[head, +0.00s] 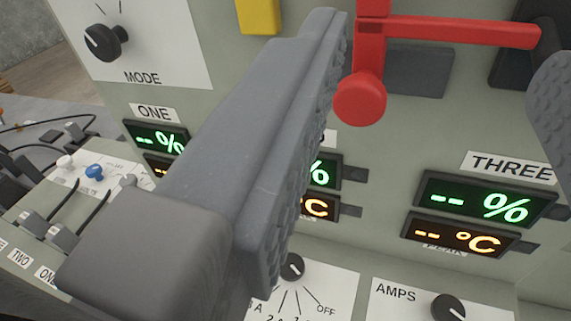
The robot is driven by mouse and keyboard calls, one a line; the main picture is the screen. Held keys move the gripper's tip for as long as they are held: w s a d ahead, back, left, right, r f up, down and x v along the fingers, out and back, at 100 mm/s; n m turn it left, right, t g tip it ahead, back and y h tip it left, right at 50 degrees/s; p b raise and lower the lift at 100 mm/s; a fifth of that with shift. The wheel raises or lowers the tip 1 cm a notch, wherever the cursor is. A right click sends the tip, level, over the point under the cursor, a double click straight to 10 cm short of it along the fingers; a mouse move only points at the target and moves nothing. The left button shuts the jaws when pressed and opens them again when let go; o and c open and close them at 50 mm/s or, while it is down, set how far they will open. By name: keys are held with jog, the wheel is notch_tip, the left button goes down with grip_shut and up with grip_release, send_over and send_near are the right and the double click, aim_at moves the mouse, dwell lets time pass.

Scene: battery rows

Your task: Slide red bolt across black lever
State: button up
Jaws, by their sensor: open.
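The red bolt (450,31) runs sideways across the upper right of the head view. A red upright piece with a round knob (360,100) hangs at its left end. The bolt's right end shows in front of a black part (510,70), which may be the black lever; it is cut off by the top edge and partly hidden by my right finger. My gripper (446,70) is open, with one large grey finger left of the knob and the other at the right edge. The bolt and knob lie between the fingers in the picture. I cannot tell whether the left finger touches the knob.
A dark grey plate (420,73) sits on the panel behind the bolt. A yellow part (258,14) is at the top. Lit displays (478,202), a MODE dial (104,41) and an AMPS dial (448,308) surround it. Switches and cables are at the left. My left finger hides the panel's middle.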

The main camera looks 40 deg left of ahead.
jog(key=h, duration=0.1)
send_near(357, 111)
jog(key=shift+n, duration=0.4)
jog(key=x, duration=1.2)
jog(key=shift+w, duration=0.3)
grip_shut()
jog(key=shift+w+d+r, duration=0.1)
jog(key=shift+w+d, duration=0.1)
jog(key=shift+d, duration=0.65)
jog(key=shift+w+d+f, duration=0.1)
jog(key=shift+w+d, duration=0.1)
jog(key=shift+d, duration=0.65)
jog(key=shift+w+d+r, duration=0.1)
jog(key=shift+w+d, duration=0.15)
jog(key=shift+d, duration=0.6)
grip_release()
jog(key=shift+d, duration=0.15)
